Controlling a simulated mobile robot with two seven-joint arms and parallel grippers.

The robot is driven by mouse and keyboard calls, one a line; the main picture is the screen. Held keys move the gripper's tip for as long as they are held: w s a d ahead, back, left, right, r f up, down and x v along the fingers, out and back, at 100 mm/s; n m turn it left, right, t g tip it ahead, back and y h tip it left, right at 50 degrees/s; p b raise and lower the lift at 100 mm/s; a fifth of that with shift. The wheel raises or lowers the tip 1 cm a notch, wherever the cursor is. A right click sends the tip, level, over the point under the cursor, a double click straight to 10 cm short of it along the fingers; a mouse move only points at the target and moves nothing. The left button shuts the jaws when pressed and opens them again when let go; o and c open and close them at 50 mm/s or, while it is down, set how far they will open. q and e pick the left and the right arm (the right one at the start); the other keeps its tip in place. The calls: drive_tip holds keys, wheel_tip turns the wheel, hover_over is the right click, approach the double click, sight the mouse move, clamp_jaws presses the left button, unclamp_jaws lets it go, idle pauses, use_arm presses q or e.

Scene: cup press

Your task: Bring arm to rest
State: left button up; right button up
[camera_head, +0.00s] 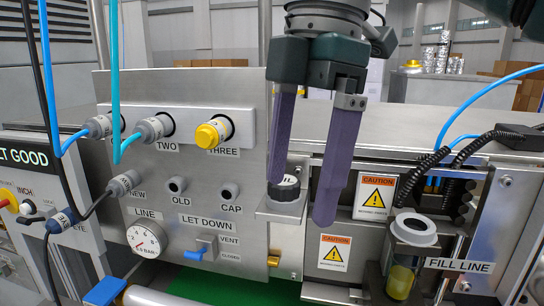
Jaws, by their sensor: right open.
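My right gripper (302,200) hangs from the top centre with its two long purple fingers pointing down. The fingers are spread apart, with nothing held between them. The left finger's tip is in front of or close to a black round knob (285,190) on a metal bracket; I cannot tell if they touch. The right finger hangs in front of the machine front, left of the upper caution label (374,197). My left gripper does not show.
A grey panel carries a yellow connector (213,132), a pressure gauge (146,239) and a blue lever (196,252). A clear cup with a grey ring top (414,230) and yellowish contents stands at right. Blue hoses (487,92) and black cables cross the right side.

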drive_tip(key=s+f+m+t+y, duration=0.1)
drive_tip(key=s+f+m, duration=0.35)
drive_tip(key=f, duration=0.35)
drive_tip(key=s+f+m+t+y, duration=0.1)
drive_tip(key=s+f+m+y, duration=0.1)
drive_tip(key=s+f+m, duration=0.4)
drive_tip(key=s+d+f+m+t+h, duration=0.1)
drive_tip(key=s+d+f+m+h, duration=0.1)
drive_tip(key=s+d+m, duration=0.4)
drive_tip(key=s+d+f+m+t+h, duration=0.15)
drive_tip(key=s+d+m, duration=0.3)
drive_tip(key=d, duration=0.45)
use_arm(q)
wheel_tip(320, 180, up, 26)
drive_tip(key=p, duration=2.5)
drive_tip(key=shift+w+p, duration=0.3)
drive_tip(key=shift+w, duration=0.1)
use_arm(e)
wheel_tip(320, 180, up, 26)
drive_tip(key=s, duration=0.1)
drive_tip(key=shift+d+h, duration=0.35)
use_arm(q)
drive_tip(key=shift+a+f, duration=0.1)
drive_tip(key=shift+f, duration=0.1)
use_arm(e)
drive_tip(key=shift+s+f, duration=0.1)
drive_tip(key=shift+f, duration=0.05)
